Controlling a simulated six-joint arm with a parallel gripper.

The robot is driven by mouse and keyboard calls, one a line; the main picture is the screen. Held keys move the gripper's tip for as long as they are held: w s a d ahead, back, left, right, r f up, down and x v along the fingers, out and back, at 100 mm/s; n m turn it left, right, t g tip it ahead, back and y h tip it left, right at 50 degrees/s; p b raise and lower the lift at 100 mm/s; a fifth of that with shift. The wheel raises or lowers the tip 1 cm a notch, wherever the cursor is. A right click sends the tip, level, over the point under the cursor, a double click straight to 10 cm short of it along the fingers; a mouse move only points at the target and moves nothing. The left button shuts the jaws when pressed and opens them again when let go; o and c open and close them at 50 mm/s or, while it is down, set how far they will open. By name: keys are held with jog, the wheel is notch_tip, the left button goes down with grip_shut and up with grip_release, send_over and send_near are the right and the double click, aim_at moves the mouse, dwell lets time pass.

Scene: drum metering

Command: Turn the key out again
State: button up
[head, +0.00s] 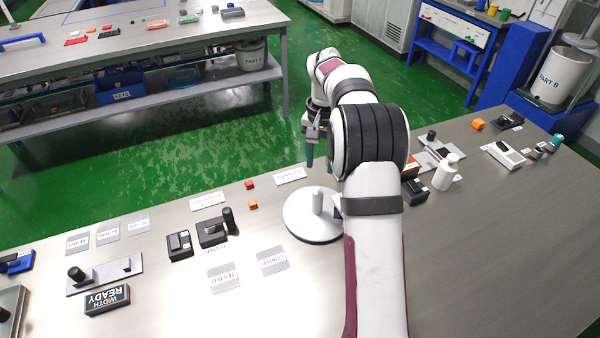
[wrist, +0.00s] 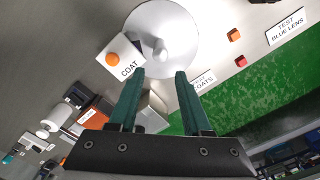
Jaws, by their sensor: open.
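My gripper (head: 310,152) is in the air above the far edge of the bench, left of the bulky arm link. In the wrist view its two green fingers (wrist: 159,75) are apart with nothing gripped between the tips. A round white disc (head: 302,225) with a short upright post stands on the bench; it also shows in the wrist view (wrist: 175,25), beyond the fingertips. Beside it is a white COAT plate (wrist: 122,66) with an orange knob. I cannot make out a key for certain; part of the bench is hidden behind my arm.
Small red (head: 249,185) and orange (head: 252,204) cubes lie left of the disc. A black device (head: 215,232) stands further left. A white bottle (head: 446,172) and several small devices stand right of my arm. The bench front right is clear. A bin labelled KEYS (head: 120,87) sits under the back table.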

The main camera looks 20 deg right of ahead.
aim_at(317, 202)
notch_tip(317, 202, down, 16)
jog(key=shift+r, duration=0.15)
jog(key=shift+c, duration=0.3)
grip_shut()
jog(key=shift+r, duration=0.1)
dwell(1.1)
